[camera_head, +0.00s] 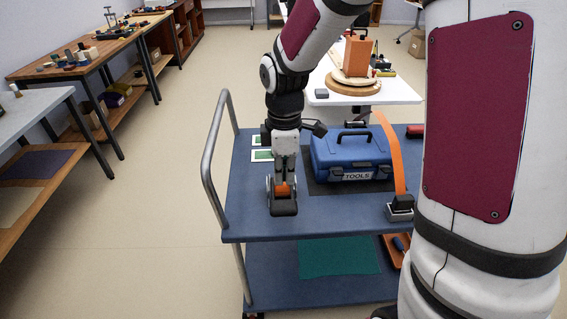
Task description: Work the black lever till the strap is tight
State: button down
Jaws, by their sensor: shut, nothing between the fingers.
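My gripper (284,184) points straight down over the left part of the blue cart's top, left of the blue toolbox. It is shut with nothing held. At its tip is a grey and black ratchet-like piece (284,208) with a bit of orange in it; the gripper partly hides it, and I cannot tell whether they touch. An orange strap (396,160) runs down past the toolbox's right side to a grey and black buckle (400,208) near the cart's front edge. I cannot tell for sure which piece carries the black lever.
The blue toolbox (350,158) stands on a dark mat on the cart (340,214). The cart's grey handle rail (210,165) rises at left. Green-and-white cards (262,155) lie behind my gripper. A white table (390,90) stands behind. Floor at left is clear.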

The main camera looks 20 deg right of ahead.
aim_at(284, 205)
notch_tip(284, 205, down, 8)
jog(key=shift+r+b, duration=0.1)
jog(key=shift+b, duration=0.45)
